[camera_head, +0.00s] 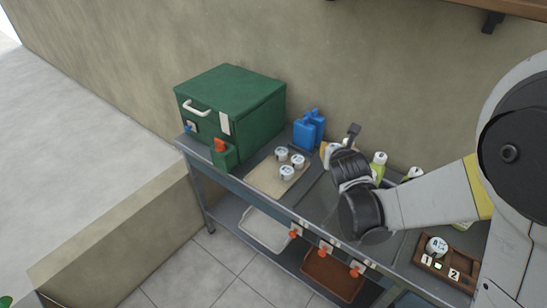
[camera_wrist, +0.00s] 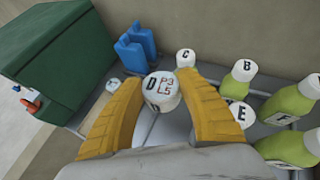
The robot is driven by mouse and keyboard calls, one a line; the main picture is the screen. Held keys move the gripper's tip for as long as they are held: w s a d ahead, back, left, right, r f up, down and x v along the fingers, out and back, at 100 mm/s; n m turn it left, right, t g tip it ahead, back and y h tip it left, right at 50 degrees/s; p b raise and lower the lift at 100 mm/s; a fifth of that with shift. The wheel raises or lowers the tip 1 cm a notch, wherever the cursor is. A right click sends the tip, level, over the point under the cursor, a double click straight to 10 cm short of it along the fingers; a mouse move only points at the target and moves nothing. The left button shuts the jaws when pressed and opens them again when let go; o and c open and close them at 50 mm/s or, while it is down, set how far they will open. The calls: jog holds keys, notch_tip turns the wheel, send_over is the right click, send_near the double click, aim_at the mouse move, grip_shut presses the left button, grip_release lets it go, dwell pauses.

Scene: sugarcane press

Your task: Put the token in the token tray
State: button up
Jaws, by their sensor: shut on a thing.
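A beige board (camera_head: 262,184) holds three white round pieces beside the green machine (camera_head: 232,110). Blue jugs (camera_head: 308,130) stand behind. White-capped green bottles (camera_wrist: 290,100) crowd the right of the wrist view. Red-orange knobs line the bench front.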

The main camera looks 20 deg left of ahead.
jog(key=w+a+f+n+y, duration=0.1)
jog(key=a+f+n+y, duration=0.15)
jog(key=a, duration=0.35)
jog(key=w+a+f+n+y, duration=0.1)
jog(key=a+f, duration=0.2)
jog(key=a, duration=0.4)
jog(key=b, duration=0.6)
send_over(259, 179)
jog(key=shift+g, duration=0.3)
notch_tip(259, 179, down, 8)
jog(key=shift+a+r, duration=0.1)
jog(key=shift+r, duration=0.1)
notch_tip(259, 179, down, 4)
jog(key=b, duration=0.2)
jog(key=shift+w+b, duration=0.1)
jog(key=shift+b, duration=0.25)
jog(key=shift+r, duration=0.1)
jog(key=o, duration=1)
jog(key=shift+o, duration=0.3)
